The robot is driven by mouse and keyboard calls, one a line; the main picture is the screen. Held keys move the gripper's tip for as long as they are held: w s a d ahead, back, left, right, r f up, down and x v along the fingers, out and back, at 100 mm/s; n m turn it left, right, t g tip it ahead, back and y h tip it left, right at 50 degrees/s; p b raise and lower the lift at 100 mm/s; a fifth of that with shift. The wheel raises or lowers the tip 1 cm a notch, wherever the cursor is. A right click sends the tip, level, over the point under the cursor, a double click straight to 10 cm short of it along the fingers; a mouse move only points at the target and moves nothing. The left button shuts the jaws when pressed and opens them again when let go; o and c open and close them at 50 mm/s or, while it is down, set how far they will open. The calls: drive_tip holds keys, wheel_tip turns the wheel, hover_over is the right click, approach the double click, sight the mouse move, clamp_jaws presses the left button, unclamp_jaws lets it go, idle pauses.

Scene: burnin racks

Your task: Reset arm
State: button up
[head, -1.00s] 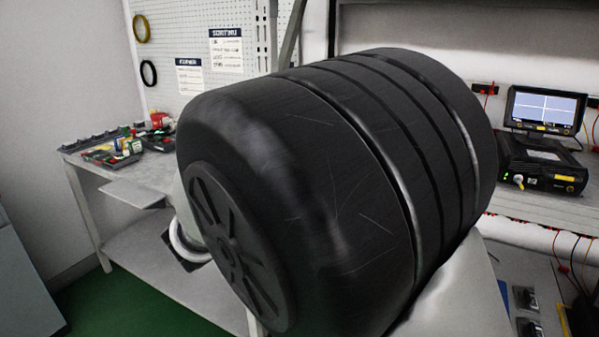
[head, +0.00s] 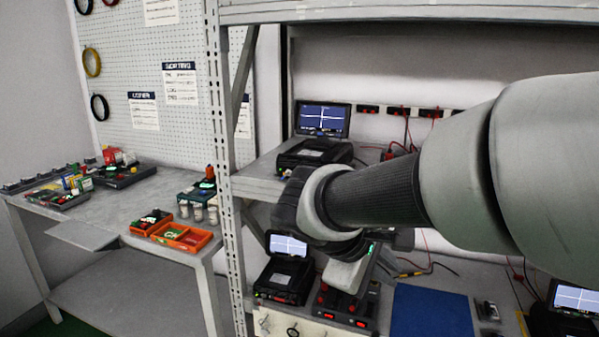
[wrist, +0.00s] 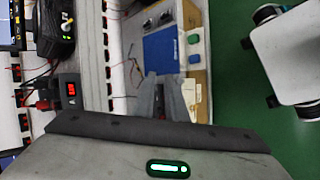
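My arm (head: 390,195) reaches in from the right in the head view, across the front of the metal rack. My gripper hangs below the dark wrist joint, over the rack's lower bench, and is mostly hidden by the arm there.
A metal rack post (head: 228,180) stands left of my arm. Test instruments with screens (head: 322,120) sit on the shelf, and a blue mat (head: 432,312) lies on the lower bench. Orange bins (head: 182,236) are on the left table. Green floor (wrist: 235,60) shows in the wrist view.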

drive_tip(key=s+m+y, duration=0.7)
drive_tip(key=s+m, duration=0.3)
drive_tip(key=s, duration=0.4)
wheel_tip(320, 180, up, 20)
drive_tip(key=p, duration=2)
drive_tip(key=shift+w+a+f, duration=0.15)
drive_tip(key=shift+a+f, duration=0.05)
drive_tip(key=shift+a, duration=0.25)
